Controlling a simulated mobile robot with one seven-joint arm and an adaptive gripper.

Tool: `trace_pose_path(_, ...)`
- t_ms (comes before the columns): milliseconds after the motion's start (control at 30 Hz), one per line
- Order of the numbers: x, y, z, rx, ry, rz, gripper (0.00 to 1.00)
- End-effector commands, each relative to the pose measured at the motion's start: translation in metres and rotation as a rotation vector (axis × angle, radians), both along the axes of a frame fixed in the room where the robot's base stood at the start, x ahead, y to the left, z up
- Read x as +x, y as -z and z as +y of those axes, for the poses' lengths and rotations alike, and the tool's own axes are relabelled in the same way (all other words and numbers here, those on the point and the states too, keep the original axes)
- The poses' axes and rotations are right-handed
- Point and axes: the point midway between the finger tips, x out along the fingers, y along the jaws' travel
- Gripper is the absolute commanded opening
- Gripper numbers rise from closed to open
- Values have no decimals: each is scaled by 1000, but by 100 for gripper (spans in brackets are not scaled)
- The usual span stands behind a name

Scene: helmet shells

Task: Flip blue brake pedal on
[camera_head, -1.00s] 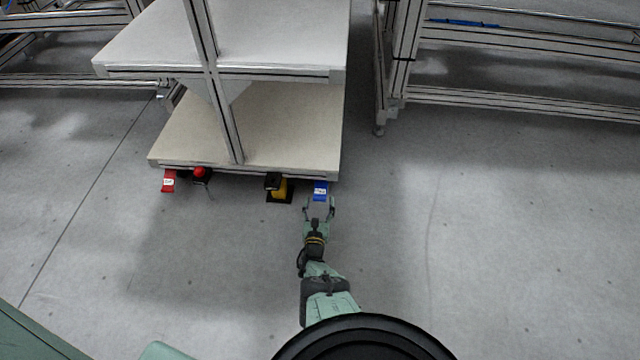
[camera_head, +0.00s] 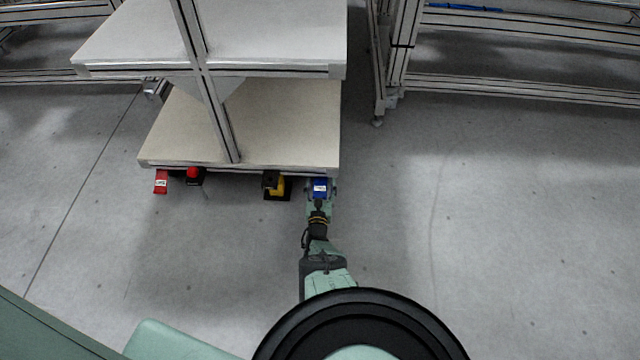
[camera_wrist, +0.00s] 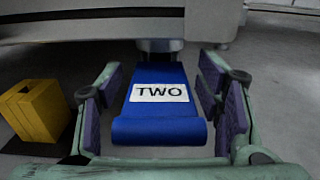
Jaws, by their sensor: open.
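The blue brake pedal (camera_head: 320,188) sticks out from under the right end of the cart's lower shelf in the head view. In the wrist view the blue pedal (camera_wrist: 160,120) fills the middle and bears a white label reading "TWO". My gripper (camera_wrist: 160,118) is open, with one finger on each side of the pedal and a visible gap on both sides. In the head view my gripper (camera_head: 320,190) reaches the pedal at the cart's front edge. Whether any part of the gripper touches the pedal from below is hidden.
The lower shelf (camera_head: 280,125) overhangs. Floor to the right is clear.

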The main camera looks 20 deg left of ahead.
Motion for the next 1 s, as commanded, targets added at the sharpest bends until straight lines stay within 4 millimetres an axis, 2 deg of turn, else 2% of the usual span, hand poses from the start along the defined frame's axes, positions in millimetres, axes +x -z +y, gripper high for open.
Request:
trace_pose_path(67,0,0,0,0,0,0,58)
trace_pose_path(933,0,0,-1,0,2,0,0)
trace_pose_path(1000,0,0,-1,0,3,0,0)
